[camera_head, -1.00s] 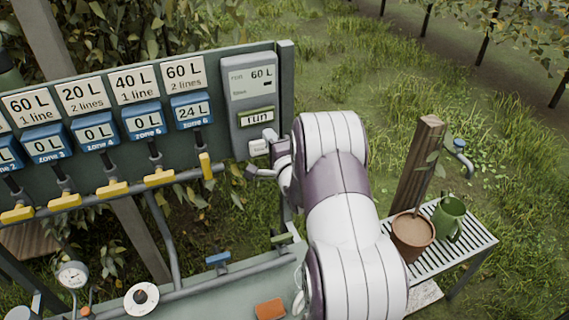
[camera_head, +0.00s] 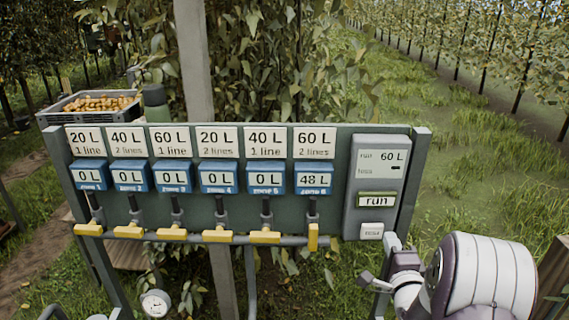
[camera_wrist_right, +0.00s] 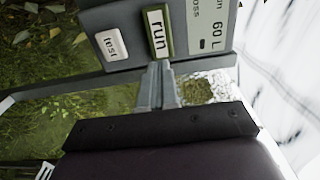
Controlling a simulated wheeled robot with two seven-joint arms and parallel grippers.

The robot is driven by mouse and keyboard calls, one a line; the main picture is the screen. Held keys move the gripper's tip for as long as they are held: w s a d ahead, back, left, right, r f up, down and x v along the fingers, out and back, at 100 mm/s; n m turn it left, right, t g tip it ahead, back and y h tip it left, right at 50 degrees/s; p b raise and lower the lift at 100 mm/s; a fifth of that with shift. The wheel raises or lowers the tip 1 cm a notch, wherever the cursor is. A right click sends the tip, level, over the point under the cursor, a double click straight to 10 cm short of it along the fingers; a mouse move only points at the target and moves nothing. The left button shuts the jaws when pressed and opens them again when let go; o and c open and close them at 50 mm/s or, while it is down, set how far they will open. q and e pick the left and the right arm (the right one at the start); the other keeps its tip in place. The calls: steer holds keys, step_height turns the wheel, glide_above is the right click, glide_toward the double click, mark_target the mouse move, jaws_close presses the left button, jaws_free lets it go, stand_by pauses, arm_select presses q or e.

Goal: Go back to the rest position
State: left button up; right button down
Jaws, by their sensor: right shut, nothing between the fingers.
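My right gripper (camera_head: 372,283) is shut and empty, below and in front of the grey control box (camera_head: 357,190) in the head view. In the right wrist view its closed fingers (camera_wrist_right: 160,75) point towards the box, by the green-framed run button (camera_wrist_right: 157,32) and the white test button (camera_wrist_right: 111,44). I cannot tell from that view how far the tips are from it. In the head view the run button (camera_head: 376,200) and test button (camera_head: 371,231) are uncovered. The box reads run 60 L. My left gripper is out of view.
The green panel (camera_head: 335,205) carries several blue zone displays; zone 6 (camera_head: 313,179) reads 48 L, the others 0 L. Its yellow valve handle (camera_head: 313,237) is upright; the others lie level. A pear crate (camera_head: 62,116) stands back left. Grass lies open right of the panel.

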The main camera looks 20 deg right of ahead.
steer(key=s+a+f+n+g+y+b, duration=0.1)
steer(key=s+a+f+n+g, duration=0.1)
steer(key=s+f+n+g, duration=0.4)
steer(key=s+a+f+n+g+y, duration=0.1)
steer(key=f+n+g, duration=0.3)
steer(key=f, duration=0.4)
steer(key=s+a+n+g+y+b, duration=0.1)
steer(key=s+a+n+g, duration=0.1)
steer(key=a, duration=0.4)
steer(key=s+a+f+n+g+y+b, duration=0.1)
steer(key=s+a+n+g+b, duration=0.1)
steer(key=s+a+n, duration=0.2)
steer(key=s+a+n+g+y+b, duration=0.1)
steer(key=s+a+n+b, duration=0.1)
steer(key=a+n, duration=0.3)
steer(key=s+a, duration=0.1)
steer(key=a, duration=0.2)
steer(key=shift+a+f+n+g, duration=0.15)
steer(key=shift+f+n+g, duration=0.15)
steer(key=shift+f+g, duration=0.1)
steer(key=shift+a+r, duration=0.1)
